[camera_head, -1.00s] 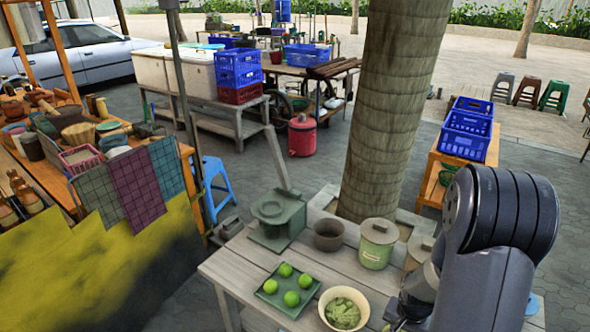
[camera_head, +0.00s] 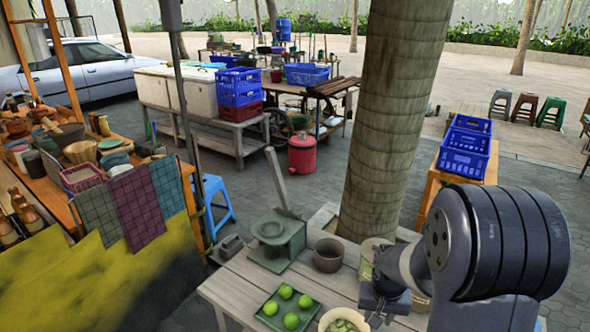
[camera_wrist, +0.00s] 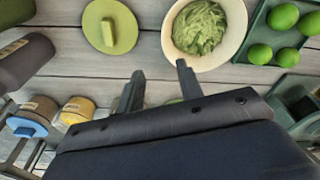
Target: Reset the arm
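My gripper (camera_head: 385,298) hangs over the right part of the grey wooden table (camera_head: 245,290). In the wrist view, its two dark fingers (camera_wrist: 158,80) stand apart with nothing held between them. Below and beyond the fingers are a round green lid with a knob (camera_wrist: 110,26) and a cream bowl of shredded green food (camera_wrist: 168,42). My arm hides much of the table's right side in the head view, including most of a green canister (camera_head: 367,262).
A tray of green limes (camera_head: 262,317), a brown pot (camera_head: 328,255) and a green stand (camera_head: 279,240) are on the table. A tree trunk (camera_head: 392,110) rises close behind. Jars with blue (camera_wrist: 27,127) and yellow lids (camera_wrist: 79,111) show in the wrist view.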

